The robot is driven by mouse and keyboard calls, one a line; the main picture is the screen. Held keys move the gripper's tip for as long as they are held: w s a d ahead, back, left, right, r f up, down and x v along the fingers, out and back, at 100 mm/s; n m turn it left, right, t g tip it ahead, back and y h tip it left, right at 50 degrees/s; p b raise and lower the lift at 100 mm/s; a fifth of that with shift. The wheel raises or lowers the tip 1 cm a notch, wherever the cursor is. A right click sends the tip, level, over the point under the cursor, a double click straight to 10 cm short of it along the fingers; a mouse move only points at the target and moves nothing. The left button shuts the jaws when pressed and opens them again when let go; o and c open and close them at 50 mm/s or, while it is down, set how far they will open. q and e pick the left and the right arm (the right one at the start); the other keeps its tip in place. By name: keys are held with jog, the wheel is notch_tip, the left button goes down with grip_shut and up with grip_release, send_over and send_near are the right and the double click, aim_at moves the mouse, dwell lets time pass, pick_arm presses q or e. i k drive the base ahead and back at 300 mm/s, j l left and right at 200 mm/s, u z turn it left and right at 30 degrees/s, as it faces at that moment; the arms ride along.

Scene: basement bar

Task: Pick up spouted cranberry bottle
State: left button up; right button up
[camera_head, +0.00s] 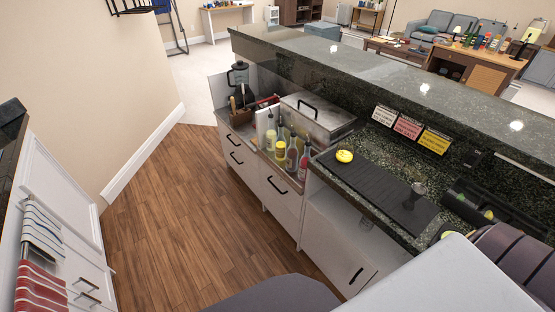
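Several spouted bottles stand close together in a well of the bar's low work counter, left of centre in the head view. A bottle with reddish contents (291,160) is near the front of this group and looks like the cranberry one, but it is too small to read a label. Yellow-green bottles (280,152) stand beside it, and a paler bottle (303,167) is just to its right. The bottles look upright with dark spouts. Neither of my grippers shows in this view.
A lidded metal bin (317,118) sits behind the bottles and a blender (239,82) stands to the left. A dark bar mat (385,187) with a yellow item (344,156) lies to the right. The raised granite bar top (400,84) runs behind. The wooden floor (185,215) is clear.

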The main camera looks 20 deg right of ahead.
aim_at(303, 172)
jog(key=i+j+u, duration=0.1)
jog(key=i+u, duration=0.3)
jog(key=i, duration=0.4)
jog(key=i+j+z, duration=0.2)
jog(key=i, duration=0.6)
jog(key=i+j+z, duration=0.1)
jog(key=i+z, duration=0.2)
jog(key=z, duration=0.2)
jog(key=i+j+z, duration=0.2)
jog(key=z, duration=0.3)
jog(key=i+j+z, duration=0.55)
jog(key=j+z, duration=0.15)
jog(key=z, duration=0.25)
jog(key=i+j+z, duration=0.1)
jog(key=j+z, duration=0.9)
jog(key=i+l, duration=0.05)
jog(key=l, duration=0.05)
